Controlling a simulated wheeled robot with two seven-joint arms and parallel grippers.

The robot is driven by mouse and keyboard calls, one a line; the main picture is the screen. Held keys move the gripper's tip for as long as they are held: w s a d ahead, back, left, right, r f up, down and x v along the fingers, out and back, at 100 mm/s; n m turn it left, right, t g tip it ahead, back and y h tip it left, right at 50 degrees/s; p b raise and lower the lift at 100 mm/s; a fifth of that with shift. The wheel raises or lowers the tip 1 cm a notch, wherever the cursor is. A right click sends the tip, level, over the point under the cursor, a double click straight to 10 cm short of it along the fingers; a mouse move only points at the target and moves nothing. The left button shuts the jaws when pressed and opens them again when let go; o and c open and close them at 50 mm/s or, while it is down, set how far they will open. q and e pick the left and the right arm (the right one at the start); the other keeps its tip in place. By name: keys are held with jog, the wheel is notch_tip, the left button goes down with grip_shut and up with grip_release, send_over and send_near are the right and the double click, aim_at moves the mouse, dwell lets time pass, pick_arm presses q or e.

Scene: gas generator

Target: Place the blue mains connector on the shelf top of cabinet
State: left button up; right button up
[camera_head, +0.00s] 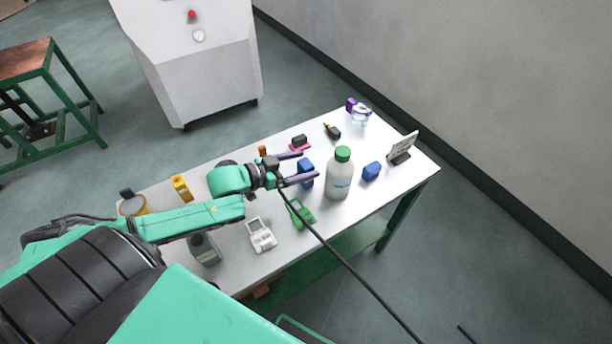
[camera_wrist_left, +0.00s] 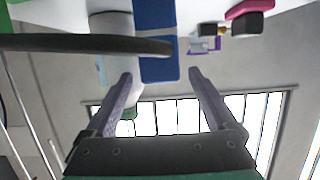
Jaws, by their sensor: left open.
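A blue block-shaped item (camera_head: 306,172), likely the blue mains connector, stands on the white table by my left gripper's fingers. It also shows in the left wrist view (camera_wrist_left: 157,68), between and beyond the fingertips. A second blue piece (camera_head: 371,171) lies right of the bottle; I cannot tell for sure which one is the connector. My left gripper (camera_head: 309,165) is open, its two purple fingers pointing right on either side of the first blue item; no firm contact is visible. A white cabinet-like unit (camera_head: 205,80) stands on the floor behind the table. My right gripper is out of view.
A white bottle with a green cap (camera_head: 340,177) stands just right of the fingers. A green device (camera_head: 300,212), a white meter (camera_head: 261,234) and a yellow item (camera_head: 181,187) are on the table (camera_head: 375,207). A small sign (camera_head: 402,147) stands near the right end.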

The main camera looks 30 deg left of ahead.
pick_arm(q)
jog(key=shift+x, duration=0.85)
grip_shut()
